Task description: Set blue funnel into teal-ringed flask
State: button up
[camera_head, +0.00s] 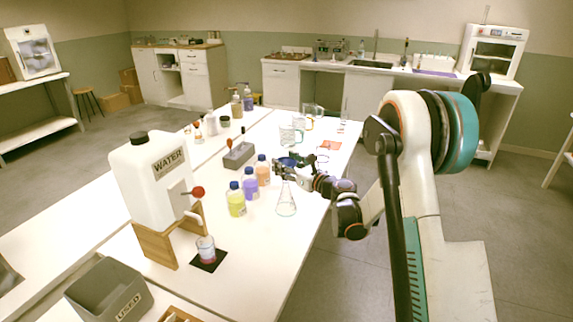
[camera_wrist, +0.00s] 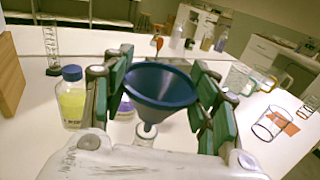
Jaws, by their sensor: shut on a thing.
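My gripper (camera_head: 281,171) is shut on the blue funnel (camera_wrist: 160,86), which sits between the green finger pads in the wrist view. The funnel also shows in the head view (camera_head: 289,161), with its wide mouth facing up. A clear conical flask (camera_head: 286,205) stands upright on the table just below my gripper. A glass rim, seemingly the flask's mouth (camera_wrist: 147,130), shows under the funnel in the wrist view. The funnel appears held above the flask; I cannot tell whether its stem has entered the neck. No teal ring can be made out.
Yellow (camera_head: 236,201), purple (camera_head: 250,184) and orange (camera_head: 263,171) bottles stand close left of the flask. A white water container (camera_head: 150,178) on a wooden stand is further left. Glass beakers (camera_head: 290,136) stand behind. The table front right of the flask is narrow but clear.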

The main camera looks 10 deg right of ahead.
jog(key=shift+f, duration=1.45)
jog(key=o, duration=0.9)
jog(key=shift+o, duration=0.2)
jog(key=v, duration=1.2)
jog(key=shift+r, duration=0.15)
